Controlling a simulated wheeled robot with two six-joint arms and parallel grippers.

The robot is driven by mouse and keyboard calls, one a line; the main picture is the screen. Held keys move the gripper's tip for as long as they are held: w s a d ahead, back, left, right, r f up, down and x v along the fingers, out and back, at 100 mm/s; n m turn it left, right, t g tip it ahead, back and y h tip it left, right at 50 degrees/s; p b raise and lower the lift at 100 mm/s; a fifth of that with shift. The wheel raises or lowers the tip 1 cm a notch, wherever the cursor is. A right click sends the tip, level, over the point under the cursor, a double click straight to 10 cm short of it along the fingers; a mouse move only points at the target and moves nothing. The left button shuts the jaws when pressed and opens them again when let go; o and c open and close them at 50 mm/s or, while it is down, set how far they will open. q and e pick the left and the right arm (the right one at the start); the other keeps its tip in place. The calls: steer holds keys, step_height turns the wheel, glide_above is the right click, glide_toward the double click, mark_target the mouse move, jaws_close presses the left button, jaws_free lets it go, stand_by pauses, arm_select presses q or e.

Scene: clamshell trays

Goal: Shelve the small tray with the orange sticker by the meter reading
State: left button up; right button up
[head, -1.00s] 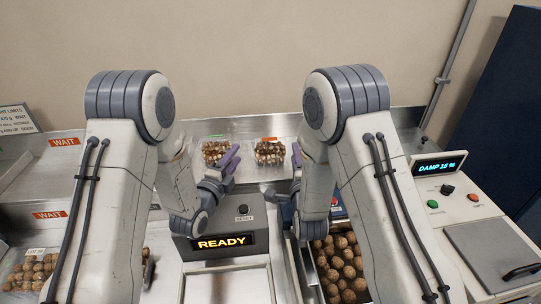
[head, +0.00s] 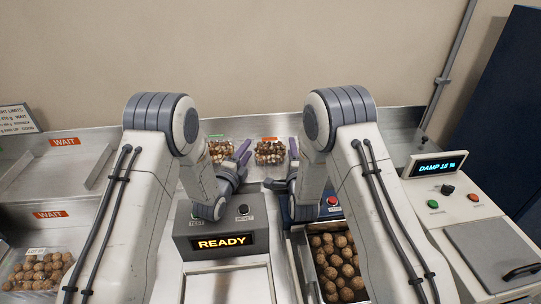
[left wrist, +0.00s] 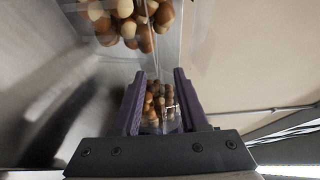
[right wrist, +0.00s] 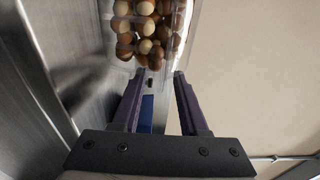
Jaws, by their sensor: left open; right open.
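The small clear tray with the orange sticker (head: 269,154) stands at the back of the bench, full of brown and cream nuts. A similar tray with a green sticker (head: 219,153) stands to its left. My left gripper (head: 246,156) is open and empty, at the gap between the two trays. My right gripper (head: 284,166) is open and empty, at the right side of the orange-sticker tray. In the right wrist view a nut-filled tray (right wrist: 150,35) lies just beyond the fingertips. The meter (head: 440,165) reads DAMP with a two-digit percentage, apparently 15; its last digit is blurred.
Two shelf bays with orange WAIT labels (head: 65,142) are at left. Console buttons (head: 433,204) are at right.

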arm_select(q)
jaws_close()
arm_select(e)
jaws_close()
arm_select(q)
steer(key=shift+d, duration=0.2)
arm_select(e)
steer(key=shift+a+r, duration=0.1)
steer(key=shift+a, duration=0.1)
stand_by(0.6)
